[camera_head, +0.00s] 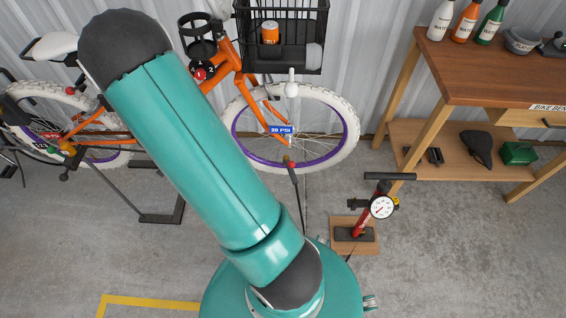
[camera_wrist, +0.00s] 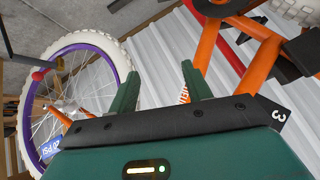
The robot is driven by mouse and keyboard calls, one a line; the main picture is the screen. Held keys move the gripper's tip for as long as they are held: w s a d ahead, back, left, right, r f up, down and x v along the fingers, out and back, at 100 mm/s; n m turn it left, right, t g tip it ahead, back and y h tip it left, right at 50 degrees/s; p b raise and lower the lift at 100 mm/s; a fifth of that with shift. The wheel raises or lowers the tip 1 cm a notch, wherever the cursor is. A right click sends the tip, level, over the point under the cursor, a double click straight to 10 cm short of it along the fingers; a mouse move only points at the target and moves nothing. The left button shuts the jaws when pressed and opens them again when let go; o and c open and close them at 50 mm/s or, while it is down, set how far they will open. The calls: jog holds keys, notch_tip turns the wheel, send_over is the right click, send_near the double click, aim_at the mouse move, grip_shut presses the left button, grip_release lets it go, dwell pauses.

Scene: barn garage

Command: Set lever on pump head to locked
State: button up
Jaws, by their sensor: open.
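The pump head (camera_head: 287,158) is a small dark and brass-coloured piece at the lower part of the front wheel, with a hose running down from it. Its lever has a red knob (camera_head: 291,164); whether it is locked is too small to tell. In the wrist view the red knob (camera_wrist: 38,75) shows at the far left, beside the white-tyred, purple-rimmed wheel (camera_wrist: 122,60). My gripper (camera_wrist: 160,82) has two green fingers spread apart with nothing between them, well to the right of the knob. The head view does not show my gripper. The red floor pump (camera_head: 368,218) stands on the floor.
The orange bike (camera_head: 232,52) carries a black basket (camera_head: 282,68) with an orange can. A wooden bench (camera_head: 480,75) with bottles stands at the right.

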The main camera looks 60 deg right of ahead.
jog(key=s+d+f+m+g+h, duration=0.2)
jog(key=s+d+f, duration=0.3)
jog(key=f, duration=0.3)
jog(key=m+g+h, duration=0.3)
jog(key=g+h, duration=0.2)
jog(key=g, duration=0.1)
send_near(290, 166)
jog(key=x, duration=1.1)
jog(key=shift+w+d, duration=0.1)
jog(key=shift+d, duration=0.15)
jog(key=shift+c, duration=0.2)
